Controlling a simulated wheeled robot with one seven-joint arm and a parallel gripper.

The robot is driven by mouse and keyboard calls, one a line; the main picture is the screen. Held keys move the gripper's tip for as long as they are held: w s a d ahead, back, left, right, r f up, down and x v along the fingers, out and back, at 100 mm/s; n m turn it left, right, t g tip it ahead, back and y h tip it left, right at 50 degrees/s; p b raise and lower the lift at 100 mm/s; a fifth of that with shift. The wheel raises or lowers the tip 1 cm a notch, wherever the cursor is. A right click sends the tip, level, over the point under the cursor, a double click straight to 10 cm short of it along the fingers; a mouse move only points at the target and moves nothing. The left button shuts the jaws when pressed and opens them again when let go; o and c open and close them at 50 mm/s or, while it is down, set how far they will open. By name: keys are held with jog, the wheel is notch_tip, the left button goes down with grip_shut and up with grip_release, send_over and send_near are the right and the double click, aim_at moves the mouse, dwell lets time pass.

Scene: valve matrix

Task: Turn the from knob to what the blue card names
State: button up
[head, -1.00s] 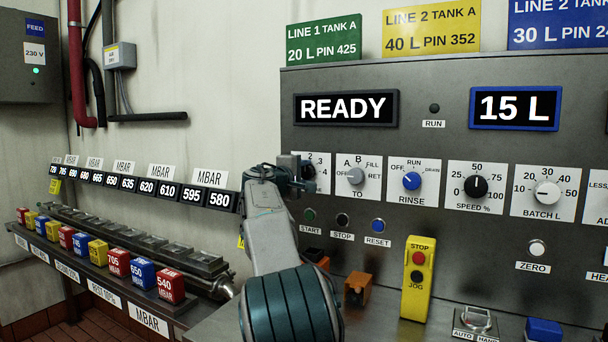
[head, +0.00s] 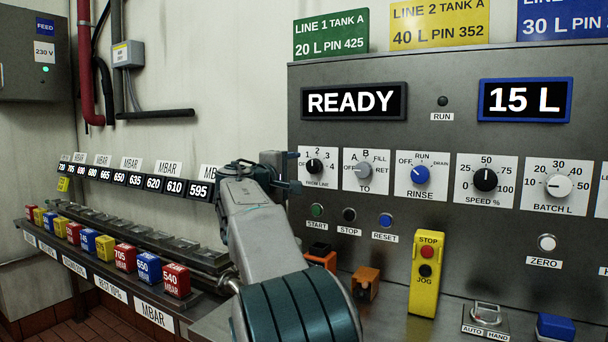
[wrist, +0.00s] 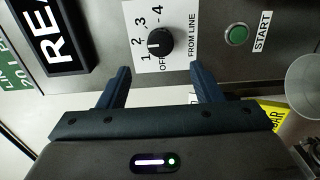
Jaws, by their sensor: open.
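The from knob (head: 315,166) is a small black dial on a white plate marked OFF and 1 to 4, at the panel's left. It also shows in the wrist view (wrist: 159,42), turned sideways; its white mark points toward the 1–2 side, exact setting unclear. My gripper (wrist: 159,73) is open and empty, its two fingers apart, just short of the knob, which shows between and beyond them. In the head view my gripper (head: 291,187) is beside the plate's lower left. The blue card (head: 565,24) on top of the panel reads 30 L; its right part is cut off.
The TO knob (head: 364,170) and blue RINSE knob (head: 420,174) are close on the right. The green START button (head: 317,210) is just below. A yellow STOP/JOG box (head: 427,270) and an orange block (head: 365,285) stand in front of the panel.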

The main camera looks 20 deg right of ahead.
jog(key=shift+v, duration=2.25)
jog(key=shift+d, duration=0.1)
jog(key=s+d+f+m+g+y+p, duration=0.1)
jog(key=s+f+g+y+p, duration=0.1)
jog(key=s+f+y+p, duration=0.3)
jog(key=s+d+f+m+g+y+p, duration=0.1)
jog(key=s+f+m+g+p, duration=0.1)
jog(key=s+p, duration=0.3)
jog(key=s+a+f+m+g+y+p, duration=0.1)
jog(key=s+a+f+y+p, duration=0.1)
jog(key=s, duration=0.7)
jog(key=s+a+f+m+g+y+p, duration=0.1)
jog(key=s+a+f+m+y+p, duration=0.1)
jog(key=s, duration=0.6)
jog(key=s+a+f+m+g+y+p, duration=0.1)
jog(key=s+a+f+y+p, duration=0.3)
jog(key=s+a, duration=0.4)
jog(key=s+f+g+p, duration=0.1)
jog(key=p, duration=0.1)
jog(key=shift+s+a+m+p, duration=0.25)
jog(key=shift+s+m+p, duration=0.1)
jog(key=shift+m, duration=0.05)
jog(key=shift+f, duration=0.1)
jog(key=c, duration=0.4)
jog(key=shift+d, duration=0.1)
jog(key=shift+c, duration=0.5)
